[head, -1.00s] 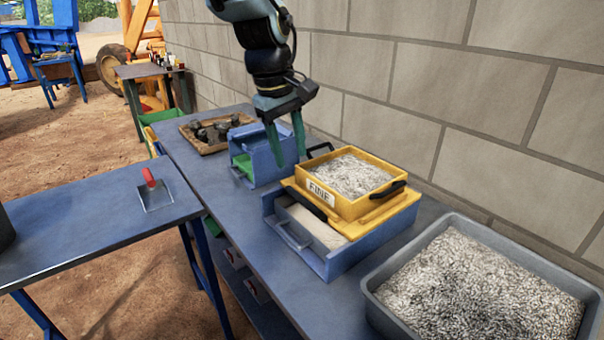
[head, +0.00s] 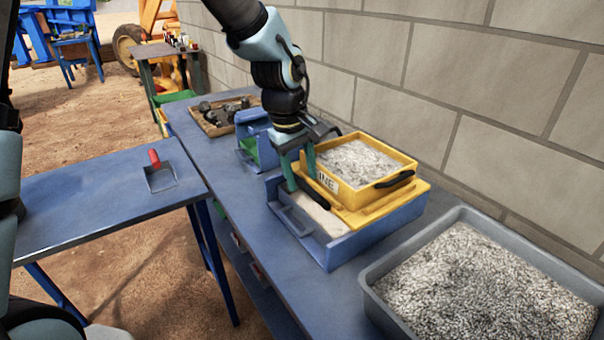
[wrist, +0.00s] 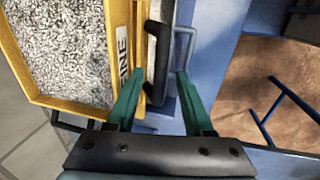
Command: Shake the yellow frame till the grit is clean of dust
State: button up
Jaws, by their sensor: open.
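The yellow frame (head: 378,195), labelled FINE, sits on the blue box (head: 372,232) on the bench. Grey-white grit (head: 350,162) fills it. Pale dust (head: 322,216) lies in the open front part of the blue box. My gripper (head: 300,180) is open at the frame's front-left side, fingers pointing down. In the wrist view, the frame's black handle (wrist: 157,55) shows between and beyond the two green fingers (wrist: 157,85). The left finger is close to the yellow label side; I cannot tell whether it touches. The frame's front handle is partly hidden by the fingers in the head view.
A grey tray of grit (head: 450,222) stands at the right. A blue box with green inside (head: 250,150) and a wooden tray of rocks (head: 205,122) lie further back. A red-handled scoop (head: 158,170) lies on the left table. A block wall backs the bench.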

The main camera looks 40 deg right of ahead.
jog(key=shift+f, duration=0.45)
grip_shut()
dwell(1.1)
